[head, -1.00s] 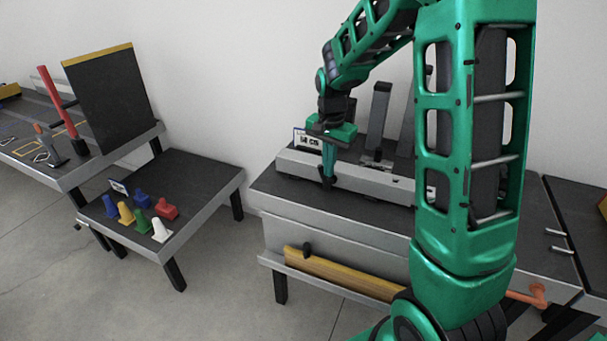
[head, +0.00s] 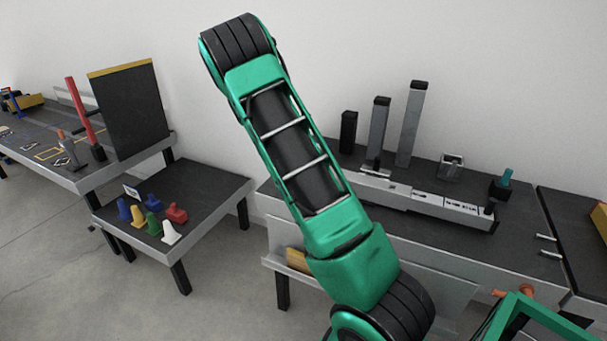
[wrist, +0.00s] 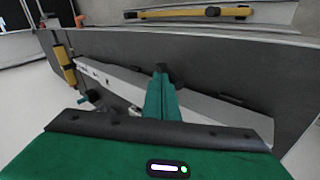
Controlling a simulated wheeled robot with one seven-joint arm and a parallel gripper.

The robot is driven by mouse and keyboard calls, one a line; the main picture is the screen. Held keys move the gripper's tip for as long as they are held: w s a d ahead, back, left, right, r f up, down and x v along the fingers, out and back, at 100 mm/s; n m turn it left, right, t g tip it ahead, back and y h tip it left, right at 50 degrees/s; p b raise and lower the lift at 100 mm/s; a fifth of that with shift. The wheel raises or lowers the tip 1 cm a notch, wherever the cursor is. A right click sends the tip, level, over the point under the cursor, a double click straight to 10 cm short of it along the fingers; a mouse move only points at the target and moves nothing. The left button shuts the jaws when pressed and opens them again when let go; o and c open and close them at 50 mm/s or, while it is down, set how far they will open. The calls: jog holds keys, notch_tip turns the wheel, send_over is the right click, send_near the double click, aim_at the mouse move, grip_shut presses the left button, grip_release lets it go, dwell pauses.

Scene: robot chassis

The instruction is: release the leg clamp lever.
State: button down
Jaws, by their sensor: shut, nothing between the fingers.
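I cannot tell whether the fingertips touch the bar.
A low table (head: 195,190) with coloured pieces stands to the left. The wrist view shows a yellow bar (wrist: 190,13) at the top and a yellow-and-black piece (wrist: 65,67) at left.

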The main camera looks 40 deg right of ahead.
jog(key=shift+w+a+f+g+h, duration=0.2)
jog(key=shift+w+f+g+h, duration=0.3)
jog(key=shift+g, duration=0.3)
jog(key=shift+w+a+f, duration=0.25)
jog(key=shift+w+f, duration=0.4)
jog(key=shift+f, duration=0.2)
jog(key=shift+w+a+f, duration=0.1)
jog(key=shift+a+f, duration=0.05)
jog(key=shift+f, duration=0.4)
jog(key=shift+w+r, duration=0.1)
jog(key=shift+r, duration=0.35)
jog(key=v, duration=1.1)
jog(key=shift+w+a, duration=0.4)
jog(key=shift+f, duration=0.1)
